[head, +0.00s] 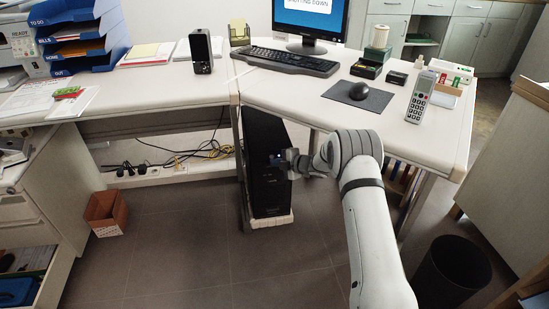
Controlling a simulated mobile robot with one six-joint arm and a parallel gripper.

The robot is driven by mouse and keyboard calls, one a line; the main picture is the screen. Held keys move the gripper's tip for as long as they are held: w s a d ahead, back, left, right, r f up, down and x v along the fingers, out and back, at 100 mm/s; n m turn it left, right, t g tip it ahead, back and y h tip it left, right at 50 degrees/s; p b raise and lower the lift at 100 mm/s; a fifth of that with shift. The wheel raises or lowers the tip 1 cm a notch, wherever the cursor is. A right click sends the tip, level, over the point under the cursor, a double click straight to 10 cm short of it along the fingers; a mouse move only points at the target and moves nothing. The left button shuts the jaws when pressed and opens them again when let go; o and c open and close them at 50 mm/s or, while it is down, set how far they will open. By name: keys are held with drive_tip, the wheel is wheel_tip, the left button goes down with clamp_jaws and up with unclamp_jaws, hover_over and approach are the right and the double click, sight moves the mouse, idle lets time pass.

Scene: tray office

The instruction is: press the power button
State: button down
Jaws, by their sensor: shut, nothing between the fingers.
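The black computer tower (266,190) stands upright under the desk corner on a low pale base. My gripper (282,158) is shut and empty, with its tips at the upper front of the tower. A small bluish spot shows beside the tips; the power button itself is too small or hidden to make out. I cannot tell whether the tips touch the tower. The monitor (309,16) on the desk is lit blue and reads "SHUTTING DOWN".
The desk (200,88) overhangs the tower, and a desk leg stands right of my arm. Cables and a power strip (150,172) lie left of the tower. A cardboard box (106,212) and a dark waste bin (452,275) stand on the floor.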

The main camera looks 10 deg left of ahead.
drive_tip(key=s, duration=0.2)
drive_tip(key=s+d, duration=0.1)
drive_tip(key=s, duration=0.2)
drive_tip(key=shift+d, duration=0.2)
idle(0.3)
idle(0.7)
